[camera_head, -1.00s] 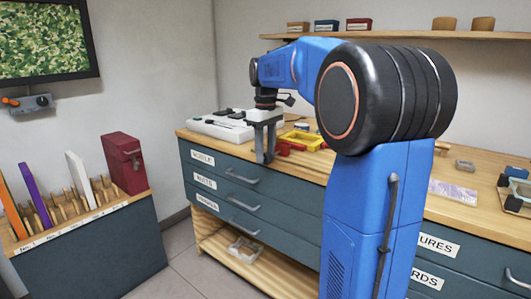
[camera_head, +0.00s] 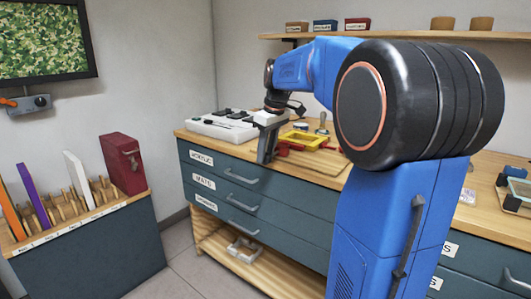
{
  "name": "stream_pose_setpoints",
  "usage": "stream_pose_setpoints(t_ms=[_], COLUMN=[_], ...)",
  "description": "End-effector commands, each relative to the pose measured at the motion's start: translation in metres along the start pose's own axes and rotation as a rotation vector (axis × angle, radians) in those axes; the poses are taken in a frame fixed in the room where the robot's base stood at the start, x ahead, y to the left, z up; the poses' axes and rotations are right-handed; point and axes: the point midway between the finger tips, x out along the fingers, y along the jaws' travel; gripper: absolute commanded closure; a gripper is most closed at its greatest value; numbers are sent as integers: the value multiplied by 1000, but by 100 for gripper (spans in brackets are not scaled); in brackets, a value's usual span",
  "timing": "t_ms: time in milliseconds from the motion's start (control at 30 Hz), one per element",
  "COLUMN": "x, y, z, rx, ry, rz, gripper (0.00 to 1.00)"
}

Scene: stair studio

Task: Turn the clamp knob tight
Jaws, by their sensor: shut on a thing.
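My gripper (camera_head: 265,158) reaches down at the front edge of the wooden bench, its fingers slightly tilted. It is shut on the clamp knob, which its fingers and the small scale hide from view. Red clamp parts (camera_head: 284,149) show just right of the fingers, on the bench top beside a yellow frame (camera_head: 303,139). How far the knob is turned cannot be seen.
A white tray with dark items (camera_head: 217,124) lies on the bench behind my gripper. Labelled drawers (camera_head: 240,190) are below. A rack (camera_head: 80,210) with colored boards and a red box (camera_head: 122,163) stands left. My arm hides the bench's middle.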

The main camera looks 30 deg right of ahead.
Motion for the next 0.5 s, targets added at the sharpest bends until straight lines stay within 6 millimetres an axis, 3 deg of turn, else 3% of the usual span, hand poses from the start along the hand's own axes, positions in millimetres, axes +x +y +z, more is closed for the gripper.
stream_pose_setpoints(t_ms=[467,500], x=[2,2], y=[-4,-4], z=[2,2], rx=[0,0], ry=[61,62], rz=[-10,-10], gripper=[91,62])
